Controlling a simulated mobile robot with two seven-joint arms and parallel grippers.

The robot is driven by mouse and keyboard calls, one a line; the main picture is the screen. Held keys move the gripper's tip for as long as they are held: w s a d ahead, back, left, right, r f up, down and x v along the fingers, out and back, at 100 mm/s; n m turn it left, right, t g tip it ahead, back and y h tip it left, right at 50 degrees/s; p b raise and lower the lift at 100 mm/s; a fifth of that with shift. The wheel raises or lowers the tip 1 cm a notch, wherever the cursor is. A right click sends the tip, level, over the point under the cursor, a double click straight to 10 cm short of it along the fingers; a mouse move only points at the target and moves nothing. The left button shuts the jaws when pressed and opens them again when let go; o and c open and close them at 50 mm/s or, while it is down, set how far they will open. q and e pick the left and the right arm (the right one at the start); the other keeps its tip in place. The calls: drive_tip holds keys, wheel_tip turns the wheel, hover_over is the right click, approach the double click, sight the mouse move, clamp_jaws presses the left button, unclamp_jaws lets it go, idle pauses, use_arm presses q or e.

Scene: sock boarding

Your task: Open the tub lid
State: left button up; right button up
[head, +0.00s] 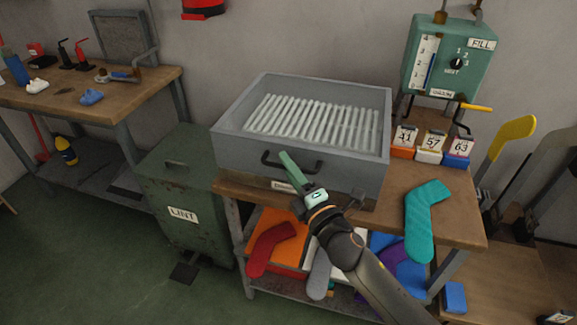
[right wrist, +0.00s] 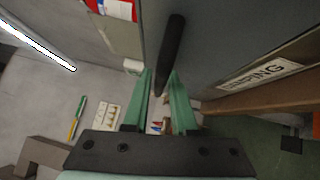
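The tub (head: 240,150) is a wide grey box on the wooden bench. Pale parallel ribs (head: 315,120) show inside its top frame; I cannot tell whether a clear lid covers them. A black bar handle (head: 270,162) is on its front face. My right gripper (head: 288,160) is at this handle and partly covers it. In the right wrist view its two green fingers (right wrist: 165,85) stand apart, with the dark handle (right wrist: 173,45) reaching between their tips. Contact with the handle cannot be told. My left gripper is not in view.
A green LINT bin (head: 183,190) stands left of the bench. A teal sock form (head: 425,215) lies on the bench's right side, near number cards (head: 430,145). A green FILL unit (head: 450,60) hangs behind. Colored socks (head: 270,245) lie on the lower shelf.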

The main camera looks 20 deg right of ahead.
clamp_jaws()
idle(1.0)
